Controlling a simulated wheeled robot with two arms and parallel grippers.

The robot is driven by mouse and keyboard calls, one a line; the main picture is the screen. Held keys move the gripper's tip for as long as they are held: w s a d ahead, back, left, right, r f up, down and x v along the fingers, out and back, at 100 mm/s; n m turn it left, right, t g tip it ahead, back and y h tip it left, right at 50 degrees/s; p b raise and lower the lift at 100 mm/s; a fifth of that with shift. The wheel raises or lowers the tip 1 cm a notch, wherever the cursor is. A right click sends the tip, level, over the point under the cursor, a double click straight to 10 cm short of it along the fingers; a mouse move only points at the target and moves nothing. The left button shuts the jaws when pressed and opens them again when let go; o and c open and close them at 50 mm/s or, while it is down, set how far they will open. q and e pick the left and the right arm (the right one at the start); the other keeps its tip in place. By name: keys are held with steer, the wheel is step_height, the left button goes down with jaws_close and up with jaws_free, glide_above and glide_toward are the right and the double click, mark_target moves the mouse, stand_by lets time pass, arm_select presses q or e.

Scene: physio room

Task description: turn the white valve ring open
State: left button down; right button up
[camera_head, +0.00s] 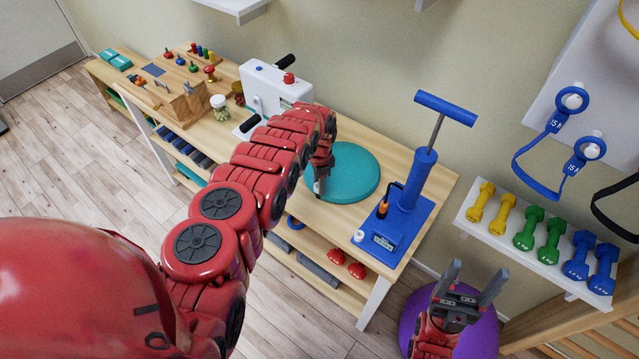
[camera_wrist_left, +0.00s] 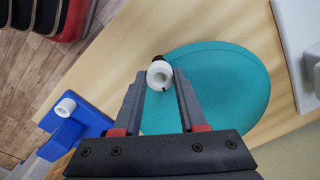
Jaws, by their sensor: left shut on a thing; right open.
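The white valve ring (camera_wrist_left: 160,75) sits at the edge of the teal round cushion (camera_wrist_left: 225,90), with a dark hole and a small dark part beside it. My left gripper (camera_wrist_left: 158,80) is shut on it, one finger on each side. In the head view, my left gripper (camera_head: 319,186) points down at the left edge of the teal cushion (camera_head: 352,172), and the ring cannot be made out there. My right gripper (camera_head: 475,276) is open and empty at the lower right, away from the table.
A blue hand pump (camera_head: 408,215) stands right of the cushion; its base bears a white fitting (camera_head: 360,236). A white device (camera_head: 275,88) stands behind my left arm. A purple ball (camera_head: 480,335) is below my right gripper. A dumbbell shelf (camera_head: 550,255) is at right.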

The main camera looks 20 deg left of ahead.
arm_select(q)
steer(key=shift+f+n, duration=0.15)
steer(key=shift+n, duration=0.95)
steer(key=c, duration=0.8)
jaws_free()
steer(key=shift+o, duration=0.2)
steer(key=shift+r+b, duration=0.2)
steer(key=shift+b, duration=0.1)
steer(key=shift+r, duration=0.45)
step_height(320, 180, up, 16)
steer(key=p, duration=0.4)
steer(key=shift+r+p, duration=0.2)
steer(key=shift+p, duration=0.15)
